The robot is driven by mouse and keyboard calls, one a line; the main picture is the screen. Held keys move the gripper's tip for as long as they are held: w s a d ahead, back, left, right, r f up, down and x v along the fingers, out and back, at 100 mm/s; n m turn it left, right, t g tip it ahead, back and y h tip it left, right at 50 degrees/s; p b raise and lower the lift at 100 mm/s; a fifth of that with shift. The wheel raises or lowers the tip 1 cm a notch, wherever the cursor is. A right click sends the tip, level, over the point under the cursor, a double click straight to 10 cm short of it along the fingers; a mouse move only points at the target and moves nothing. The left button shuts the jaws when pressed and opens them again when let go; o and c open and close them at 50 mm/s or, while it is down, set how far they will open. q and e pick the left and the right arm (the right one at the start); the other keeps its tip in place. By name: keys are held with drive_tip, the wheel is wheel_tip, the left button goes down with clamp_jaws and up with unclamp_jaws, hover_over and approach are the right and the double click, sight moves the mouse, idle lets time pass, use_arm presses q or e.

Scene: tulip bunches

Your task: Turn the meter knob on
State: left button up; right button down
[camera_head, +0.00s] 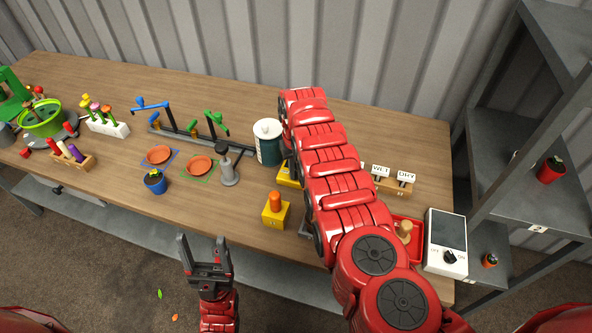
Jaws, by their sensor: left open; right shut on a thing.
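The meter (446,243) is a white box with a dark screen, at the right end of the table. Its dark round knob (450,257) sits on the lower part of its face, beside small lettering that I cannot read. My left gripper (202,240) is open and empty, in front of the table's front edge, far to the left of the meter. My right arm reaches up over the table, left of the meter. Its gripper is hidden behind the red arm links, so I cannot see what it holds.
A red tray (415,257) with a wooden peg stands just left of the meter. Grey shelves (530,205) rise to the right. A dark green canister (268,148) and a yellow block (275,213) stand near my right arm. Pots and tulip racks fill the left.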

drive_tip(key=shift+m, duration=0.4)
drive_tip(key=m+b, duration=0.1)
drive_tip(key=m, duration=0.1)
drive_tip(key=shift+a+f+m, duration=0.1)
drive_tip(key=shift+m, duration=0.3)
drive_tip(key=m+b, duration=0.1)
drive_tip(key=m, duration=0.1)
drive_tip(key=shift+a+m, duration=0.15)
drive_tip(key=shift+m, duration=0.25)
drive_tip(key=m+b, duration=0.3)
drive_tip(key=m, duration=0.1)
drive_tip(key=shift+w+a, duration=0.1)
drive_tip(key=shift+m+b, duration=1.05)
drive_tip(key=shift+m, duration=0.15)
drive_tip(key=c, duration=0.9)
unclamp_jaws()
